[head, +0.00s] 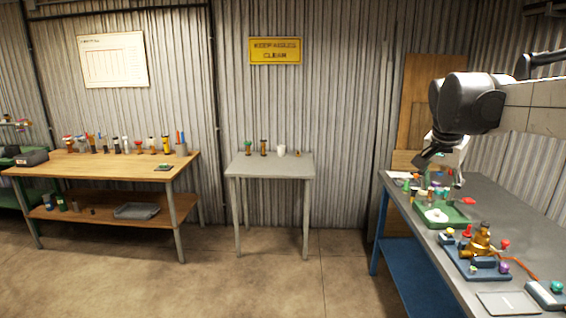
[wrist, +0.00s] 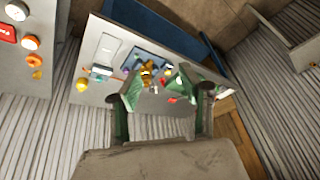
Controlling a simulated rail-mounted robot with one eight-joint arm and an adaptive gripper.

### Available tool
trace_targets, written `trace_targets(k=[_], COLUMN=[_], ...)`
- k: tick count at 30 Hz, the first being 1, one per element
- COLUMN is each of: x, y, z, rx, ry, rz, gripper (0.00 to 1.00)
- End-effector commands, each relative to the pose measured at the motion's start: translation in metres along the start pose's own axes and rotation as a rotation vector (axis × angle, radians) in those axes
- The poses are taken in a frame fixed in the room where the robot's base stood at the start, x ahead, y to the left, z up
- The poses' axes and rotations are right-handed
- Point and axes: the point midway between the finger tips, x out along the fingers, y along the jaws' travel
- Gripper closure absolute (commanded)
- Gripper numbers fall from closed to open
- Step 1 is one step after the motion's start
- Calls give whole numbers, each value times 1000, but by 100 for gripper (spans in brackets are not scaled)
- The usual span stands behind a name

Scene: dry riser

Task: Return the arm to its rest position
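My arm reaches in from the right in the head view, and my gripper (head: 440,160) hangs over the far end of the grey right bench (head: 490,205). In the wrist view the two green-tipped fingers of my gripper (wrist: 160,90) stand apart, with nothing held between them. The brass valve fitting (head: 482,240) on its blue base stands on the bench below; it shows beyond the fingers in the wrist view (wrist: 147,72).
A green tray (head: 458,221) with a white item and several small coloured parts lie near my gripper. A small grey table (head: 270,170) and a wooden workbench (head: 90,165) with several bottles stand left. Open floor (head: 310,275) lies between.

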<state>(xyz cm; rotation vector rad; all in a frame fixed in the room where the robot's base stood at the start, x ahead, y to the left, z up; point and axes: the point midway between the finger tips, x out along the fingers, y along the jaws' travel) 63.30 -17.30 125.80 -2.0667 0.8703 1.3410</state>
Motion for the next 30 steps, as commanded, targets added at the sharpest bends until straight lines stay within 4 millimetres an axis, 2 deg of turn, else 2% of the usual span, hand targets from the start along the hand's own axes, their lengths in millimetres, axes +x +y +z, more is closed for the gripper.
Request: trace_targets(k=[1, 6, 14, 24, 30], x=[-6, -19, -25, -7, 9], y=[3, 12, 34, 73, 90], z=[19, 75, 162, 274, 319], rx=[-38, -175, -380, -637, -743], ry=[4, 23, 64, 135, 173], rz=[-18, -80, -171, -282, -328], gripper=[61, 61, 61, 61, 61])
